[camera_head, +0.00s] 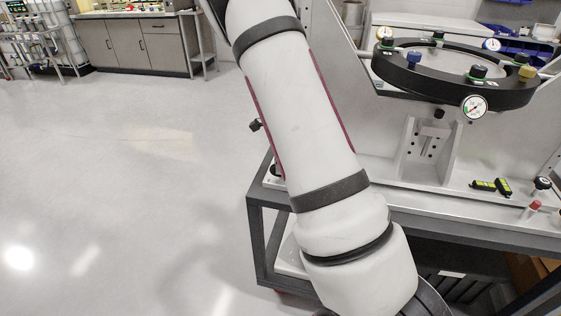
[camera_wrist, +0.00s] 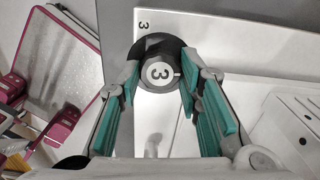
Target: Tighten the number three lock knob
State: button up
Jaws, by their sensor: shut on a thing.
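In the wrist view, the number three lock knob (camera_wrist: 158,52) is a round dark knob with a white cap bearing a "3". The cap's figure looks turned on its side. A printed "3" (camera_wrist: 143,24) is on the light panel beside it. My gripper (camera_wrist: 160,78) has its green-padded fingers on either side of the knob and is shut on it. The head view does not show my gripper or this knob; my arm crosses the middle of that view.
In the head view, a black ring fixture (camera_head: 400,77) with several coloured knobs and dial gauges (camera_head: 474,107) stands on a grey bench (camera_head: 440,222). Black-and-yellow pieces (camera_head: 491,186) lie on the bench. Open floor (camera_head: 120,190) is at left. The wrist view shows a red-edged panel (camera_wrist: 65,60) at left.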

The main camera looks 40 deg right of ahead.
jog(key=shift+m, duration=0.4)
jog(key=o, duration=1.1)
jog(key=shift+o, duration=0.2)
notch_tip(320, 180, up, 12)
